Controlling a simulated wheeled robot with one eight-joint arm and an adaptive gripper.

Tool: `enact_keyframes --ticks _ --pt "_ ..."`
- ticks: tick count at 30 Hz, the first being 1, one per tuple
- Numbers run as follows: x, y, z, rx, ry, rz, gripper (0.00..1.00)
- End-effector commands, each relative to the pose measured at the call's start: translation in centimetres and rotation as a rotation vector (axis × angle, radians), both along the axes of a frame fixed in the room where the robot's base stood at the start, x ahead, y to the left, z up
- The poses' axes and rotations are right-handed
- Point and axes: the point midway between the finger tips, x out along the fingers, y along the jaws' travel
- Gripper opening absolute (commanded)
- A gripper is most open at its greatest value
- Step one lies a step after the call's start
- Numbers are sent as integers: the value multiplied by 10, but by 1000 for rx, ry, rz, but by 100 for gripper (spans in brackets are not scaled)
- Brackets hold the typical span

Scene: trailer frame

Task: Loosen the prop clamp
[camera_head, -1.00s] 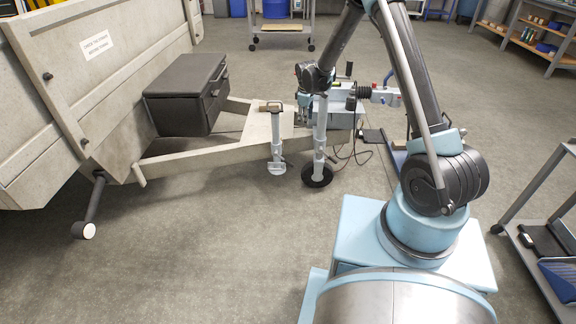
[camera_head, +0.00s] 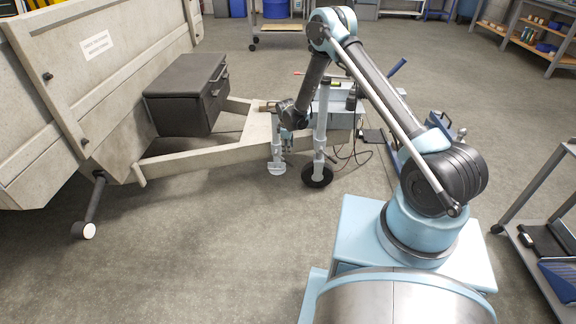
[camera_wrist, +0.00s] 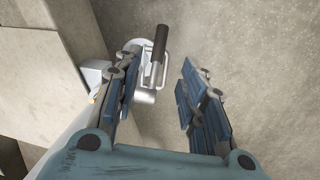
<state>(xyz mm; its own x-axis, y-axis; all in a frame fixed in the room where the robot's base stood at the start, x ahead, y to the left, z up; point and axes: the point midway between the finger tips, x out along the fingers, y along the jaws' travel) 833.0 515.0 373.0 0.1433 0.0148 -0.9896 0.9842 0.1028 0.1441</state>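The prop leg (camera_head: 276,150), a pale metal post with a round foot, stands beside the trailer drawbar. In the wrist view, a dark cylindrical grip (camera_wrist: 159,44) with a thin metal loop shows near the far end of my fingers, above the round foot (camera_wrist: 147,48); it looks like the prop clamp's handle. My gripper (camera_wrist: 162,62) is open. Its blue-padded fingers are wide apart, with the grip between their tips, nearer the left finger; I cannot tell whether that finger touches it. In the head view, my gripper (camera_head: 287,143) is low beside the prop leg, partly hidden by my wrist.
The beige drawbar (camera_head: 205,157) runs left of the prop. The jockey wheel post (camera_head: 319,135) stands close on its right. A black box (camera_head: 185,92) sits on the frame. Open floor lies in front. A cart (camera_head: 535,225) stands at right.

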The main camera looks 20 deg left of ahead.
Motion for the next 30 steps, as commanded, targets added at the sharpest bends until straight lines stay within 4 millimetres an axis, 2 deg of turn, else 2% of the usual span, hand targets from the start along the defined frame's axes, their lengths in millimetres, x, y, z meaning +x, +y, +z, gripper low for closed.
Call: enact_keyframes --ticks 21,30 --pt "15 2 -103 0 0 -1 38" --pt "18 2 -127 0 0 -1 38"
